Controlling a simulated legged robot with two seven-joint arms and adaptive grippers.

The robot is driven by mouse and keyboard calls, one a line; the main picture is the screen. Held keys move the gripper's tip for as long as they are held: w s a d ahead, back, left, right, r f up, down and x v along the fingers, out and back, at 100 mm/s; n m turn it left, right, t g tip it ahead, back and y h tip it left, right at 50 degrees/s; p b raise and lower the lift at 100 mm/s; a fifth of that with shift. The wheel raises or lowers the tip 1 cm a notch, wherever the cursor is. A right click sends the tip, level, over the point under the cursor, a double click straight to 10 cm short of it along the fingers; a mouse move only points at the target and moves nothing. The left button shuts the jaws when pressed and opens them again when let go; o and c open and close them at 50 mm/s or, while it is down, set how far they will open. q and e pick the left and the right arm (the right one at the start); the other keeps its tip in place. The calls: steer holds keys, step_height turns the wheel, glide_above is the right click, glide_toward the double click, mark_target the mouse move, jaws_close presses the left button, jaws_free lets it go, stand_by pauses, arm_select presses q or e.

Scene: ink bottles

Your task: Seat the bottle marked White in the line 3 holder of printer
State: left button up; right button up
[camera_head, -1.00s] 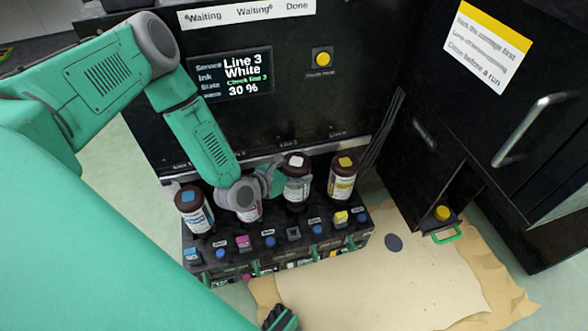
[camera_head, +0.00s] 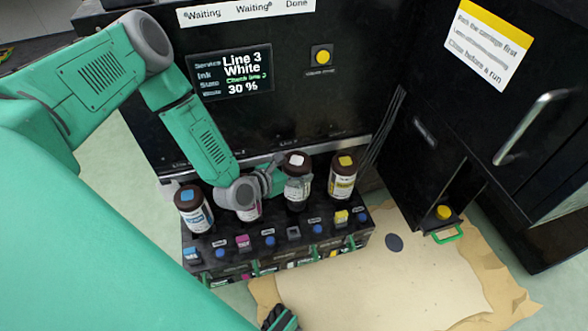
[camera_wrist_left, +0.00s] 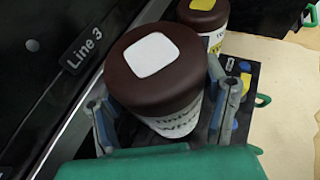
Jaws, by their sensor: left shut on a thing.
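The bottle marked White (camera_head: 297,184) has a dark brown cap with a white square and stands upright in the third place of the bottle row, at the printer (camera_head: 330,105). In the left wrist view its cap (camera_wrist_left: 155,58) is beside the "Line 3" label (camera_wrist_left: 82,48) on the printer front. My left gripper (camera_head: 277,184) is shut around the bottle's body from the left, with a finger on each side. The bottle's base and the line 3 holder under it are hidden, so I cannot tell how deep it sits.
A blue-marked bottle (camera_head: 193,211) and a yellow-marked bottle (camera_head: 343,177) stand in the same row. My gripper mostly hides another bottle (camera_head: 248,211). The screen (camera_head: 232,76) reads Line 3, White, 30 %. A black cabinet (camera_head: 480,130) stands right; tan sheet (camera_head: 370,290) lies in front.

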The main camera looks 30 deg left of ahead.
arm_select(q)
steer(key=shift+a+f, duration=0.1)
steer(key=shift+f, duration=0.05)
steer(key=shift+a+f+b, duration=0.1)
steer(key=shift+f+b, duration=0.8)
steer(key=shift+b, duration=0.2)
steer(key=shift+f+b, duration=0.85)
steer(key=shift+b, duration=0.1)
steer(key=shift+f+b, duration=0.5)
steer(key=shift+b, duration=0.15)
steer(key=o, duration=1.7)
